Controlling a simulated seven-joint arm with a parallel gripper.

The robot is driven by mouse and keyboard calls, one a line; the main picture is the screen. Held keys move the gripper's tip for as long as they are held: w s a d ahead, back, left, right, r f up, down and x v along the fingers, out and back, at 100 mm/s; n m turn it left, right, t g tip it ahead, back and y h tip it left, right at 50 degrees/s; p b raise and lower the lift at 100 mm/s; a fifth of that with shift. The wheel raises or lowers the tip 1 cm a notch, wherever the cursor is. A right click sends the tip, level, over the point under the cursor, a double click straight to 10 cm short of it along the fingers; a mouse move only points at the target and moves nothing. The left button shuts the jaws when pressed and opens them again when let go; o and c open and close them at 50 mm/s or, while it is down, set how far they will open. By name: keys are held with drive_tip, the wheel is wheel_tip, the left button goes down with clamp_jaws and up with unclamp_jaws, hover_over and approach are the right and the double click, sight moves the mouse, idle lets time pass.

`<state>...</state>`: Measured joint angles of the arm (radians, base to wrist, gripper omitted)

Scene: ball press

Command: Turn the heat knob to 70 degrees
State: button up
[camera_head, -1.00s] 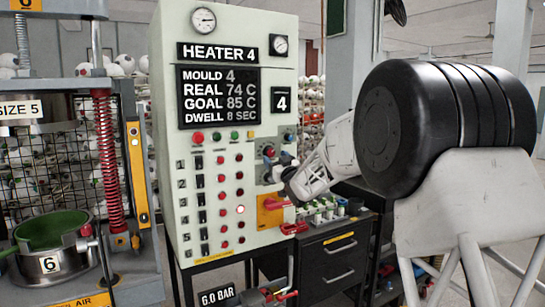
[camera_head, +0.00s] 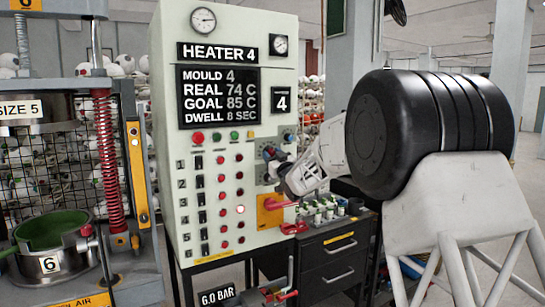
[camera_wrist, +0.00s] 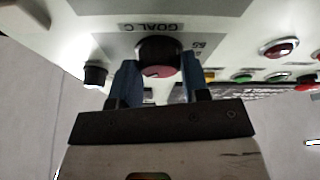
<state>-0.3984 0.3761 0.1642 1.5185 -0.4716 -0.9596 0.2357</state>
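The heat knob (camera_wrist: 158,57) is dark with a reddish face and sits beside the "GOAL C" label on the heater panel. In the head view the knob is largely hidden by my gripper (camera_head: 277,167), which is at the panel's right side. In the wrist view the two blue fingers of my gripper (camera_wrist: 160,78) flank the knob, one on each side, with the tips by its edges. I cannot tell whether they press on it. The display (camera_head: 218,97) reads REAL 74 C and GOAL 85 C.
A smaller black knob (camera_wrist: 95,75) is close beside one finger. A red-handled switch on a yellow plate (camera_head: 270,209) is just below my gripper. Coloured buttons (camera_head: 198,137) run across the panel. A drawer cabinet (camera_head: 335,258) stands below right.

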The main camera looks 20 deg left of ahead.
drive_tip(key=shift+c, duration=0.6)
drive_tip(key=shift+n, duration=0.6)
drive_tip(key=n+g, duration=0.1)
drive_tip(key=n, duration=0.1)
drive_tip(key=n+g+y, duration=0.1)
drive_tip(key=n, duration=0.1)
drive_tip(key=shift+w+d+n+g+y, duration=0.1)
drive_tip(key=shift+d+n+g+y, duration=0.05)
drive_tip(key=shift+n+g+y, duration=0.2)
drive_tip(key=n+g, duration=0.1)
drive_tip(key=n, duration=0.3)
drive_tip(key=shift+g, duration=0.25)
drive_tip(key=n+g, duration=0.1)
drive_tip(key=n, duration=0.1)
drive_tip(key=n+g, duration=0.1)
drive_tip(key=n, duration=0.1)
drive_tip(key=shift+w+d+r+n, duration=0.1)
drive_tip(key=shift+r+n, duration=0.05)
drive_tip(key=shift+n, duration=0.1)
drive_tip(key=shift+r+n+g, duration=0.1)
drive_tip(key=shift+n+g, duration=0.7)
drive_tip(key=shift+n, duration=1.5)
